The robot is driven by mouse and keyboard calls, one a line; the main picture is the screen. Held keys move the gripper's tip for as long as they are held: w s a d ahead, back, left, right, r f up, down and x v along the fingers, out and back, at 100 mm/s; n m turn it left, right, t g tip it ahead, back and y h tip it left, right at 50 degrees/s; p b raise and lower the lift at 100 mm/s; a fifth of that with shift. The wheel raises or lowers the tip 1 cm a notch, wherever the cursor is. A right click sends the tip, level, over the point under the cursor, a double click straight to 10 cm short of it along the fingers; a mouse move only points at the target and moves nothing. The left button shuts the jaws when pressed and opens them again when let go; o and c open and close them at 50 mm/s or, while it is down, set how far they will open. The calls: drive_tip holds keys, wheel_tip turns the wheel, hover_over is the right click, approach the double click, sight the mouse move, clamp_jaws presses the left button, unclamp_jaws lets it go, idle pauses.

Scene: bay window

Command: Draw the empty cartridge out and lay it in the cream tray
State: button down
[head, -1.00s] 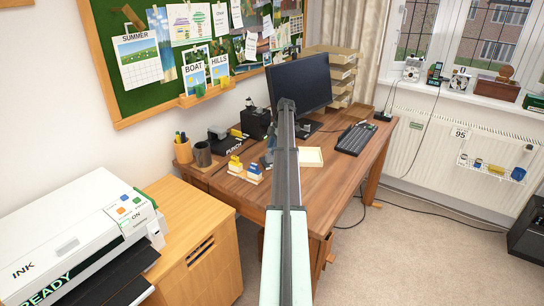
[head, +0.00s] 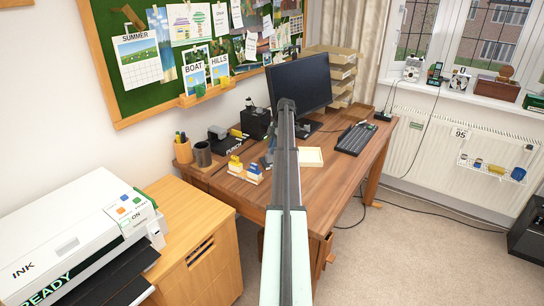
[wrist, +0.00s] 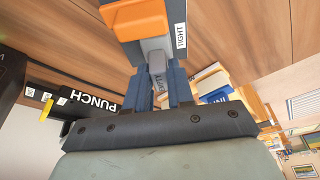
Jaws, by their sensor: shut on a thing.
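In the wrist view my gripper (wrist: 158,95) is shut on a small grey piece (wrist: 156,63), which looks like the end of the cartridge. I cannot tell how far the cartridge sits inside the holder. In the head view my arm hides the gripper and most of the holder. The cream tray (head: 310,157) lies flat on the desk just right of my arm and looks empty.
Two small blocks, one with yellow (head: 235,165) and one with blue (head: 253,174), stand left of my arm. The black punch (head: 225,143), pen pot (head: 183,150) and dark cup (head: 202,154) are farther left. A monitor (head: 300,82) and keyboard (head: 356,138) stand behind and right.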

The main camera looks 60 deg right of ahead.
drive_tip(key=shift+r, duration=0.8)
idle(0.5)
drive_tip(key=shift+r, duration=1.6)
drive_tip(key=s+d+r+m, duration=0.1)
drive_tip(key=s+d+r, duration=0.4)
drive_tip(key=d, duration=0.1)
drive_tip(key=m+h, duration=0.1)
drive_tip(key=m, duration=0.3)
hover_over(311, 158)
drive_tip(key=shift+t, duration=0.4)
drive_tip(key=shift+f, duration=5.7)
drive_tip(key=shift+f, duration=0.1)
drive_tip(key=c, duration=1)
unclamp_jaws()
